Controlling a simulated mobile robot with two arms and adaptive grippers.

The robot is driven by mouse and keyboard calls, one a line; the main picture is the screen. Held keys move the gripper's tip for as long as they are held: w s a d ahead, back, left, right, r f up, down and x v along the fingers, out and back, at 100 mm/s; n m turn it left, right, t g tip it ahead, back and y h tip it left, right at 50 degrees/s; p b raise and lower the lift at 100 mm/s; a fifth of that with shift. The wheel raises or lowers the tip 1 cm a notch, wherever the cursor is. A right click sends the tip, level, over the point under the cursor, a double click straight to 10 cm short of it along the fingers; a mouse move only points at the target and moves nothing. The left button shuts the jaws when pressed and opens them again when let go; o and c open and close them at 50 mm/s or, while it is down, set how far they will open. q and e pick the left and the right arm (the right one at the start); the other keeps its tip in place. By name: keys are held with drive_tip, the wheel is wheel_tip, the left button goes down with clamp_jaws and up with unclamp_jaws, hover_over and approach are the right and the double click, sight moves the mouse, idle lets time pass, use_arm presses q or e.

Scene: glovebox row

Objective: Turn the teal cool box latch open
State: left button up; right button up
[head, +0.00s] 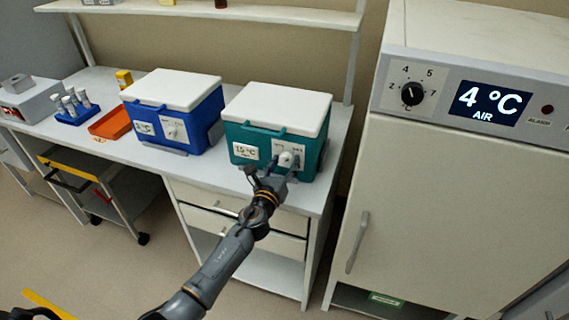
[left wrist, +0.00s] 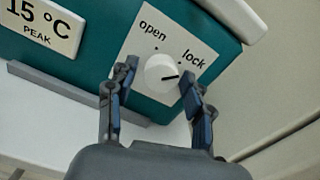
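The teal cool box (head: 268,132) with a white lid stands on the bench and is labelled 15 °C. Its latch is a round white knob (left wrist: 162,73) on a white plate (left wrist: 143,45) marked "open" and "lock". The knob's black mark points right, on the "lock" side. My left gripper (left wrist: 157,88) is open in front of the plate, with one finger on each side of the knob. A gap shows between the left finger and the knob; the right finger is close to it, and contact cannot be told. In the head view my left gripper (head: 270,174) partly covers the box front.
A blue cool box (head: 172,112) stands to the left, with an orange tray (head: 110,124) and a blue tube rack (head: 76,114) beyond. A tall incubator-like cabinet (head: 440,200) stands close on the right. Drawers (head: 238,210) are under the bench.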

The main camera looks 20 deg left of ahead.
use_arm(q)
drive_tip(key=c, duration=0.7)
drive_tip(key=shift+c, duration=0.5)
use_arm(e)
drive_tip(key=shift+a, duration=0.35)
